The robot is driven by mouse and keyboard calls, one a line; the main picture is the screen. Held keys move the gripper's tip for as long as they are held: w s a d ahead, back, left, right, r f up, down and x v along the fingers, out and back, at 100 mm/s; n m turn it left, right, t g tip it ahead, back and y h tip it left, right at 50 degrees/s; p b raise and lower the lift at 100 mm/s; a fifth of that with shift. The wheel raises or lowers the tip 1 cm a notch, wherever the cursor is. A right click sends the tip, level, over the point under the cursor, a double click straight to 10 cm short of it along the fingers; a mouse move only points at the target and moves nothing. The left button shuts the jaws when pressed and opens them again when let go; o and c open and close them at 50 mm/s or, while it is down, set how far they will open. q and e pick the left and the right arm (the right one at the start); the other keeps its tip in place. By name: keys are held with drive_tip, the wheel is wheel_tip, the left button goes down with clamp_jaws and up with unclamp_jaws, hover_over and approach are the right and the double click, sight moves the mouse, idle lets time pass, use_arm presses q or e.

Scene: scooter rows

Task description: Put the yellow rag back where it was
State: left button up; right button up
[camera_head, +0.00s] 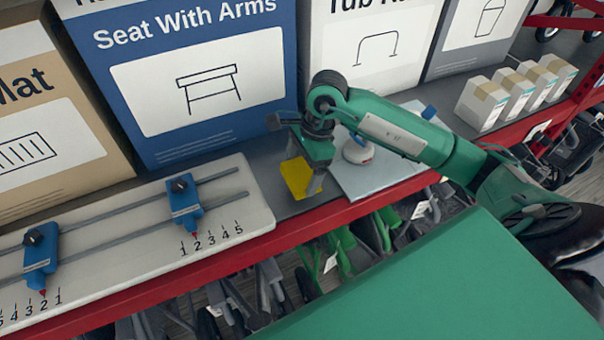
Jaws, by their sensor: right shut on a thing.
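The yellow rag (295,177) is at the grey shelf (262,151), between the white board with blue sliders and a pale blue-grey mat. My right gripper (316,184) points down at the rag's right side and is shut on it. The fingers hide part of the rag, and I cannot tell whether its underside touches the shelf. My left gripper is not in view.
The white board (258,205) with blue sliders lies left. The pale mat (372,182) right of the gripper carries a round white-and-red item (357,151). Large boxes (210,120) stand behind; small cartons (482,103) stand right. A red edge (230,252) runs along the front.

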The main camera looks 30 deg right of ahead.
sight(305, 171)
drive_tip(key=shift+f+p, duration=0.65)
drive_tip(key=shift+f, duration=1.4)
drive_tip(key=o, duration=0.6)
drive_tip(key=shift+b+v, duration=2.55)
drive_tip(key=shift+v, duration=3.45)
